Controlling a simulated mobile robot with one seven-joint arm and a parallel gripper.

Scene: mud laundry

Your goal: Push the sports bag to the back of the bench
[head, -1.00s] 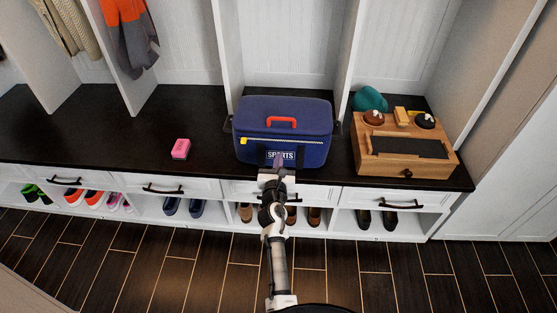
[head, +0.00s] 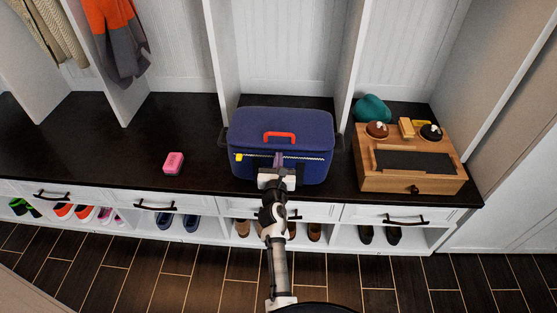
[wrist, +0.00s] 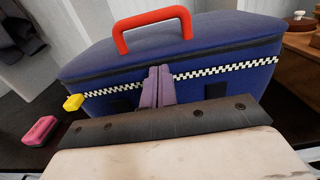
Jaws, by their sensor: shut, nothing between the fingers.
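The blue sports bag (head: 300,125) stands upright on the dark bench top (head: 190,130), in front of a cubby between two white dividers. It has a red handle, a checkered zip line and a yellow pull. A strip of dark bench shows behind it. My gripper (head: 279,160) is shut and empty, its fingertips at the middle of the bag's front face. In the wrist view the shut fingers (wrist: 158,86) overlap the front of the bag (wrist: 215,85) just below the handle; they look to be touching it. The bag's label is hidden behind my gripper.
A wooden box (head: 410,168) with a dark panel and small items on top stands close on the right, with a teal object (head: 372,108) behind it. A pink block (head: 173,162) lies to the left. White dividers (head: 218,60) flank the cubby. Drawers and shoes are below.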

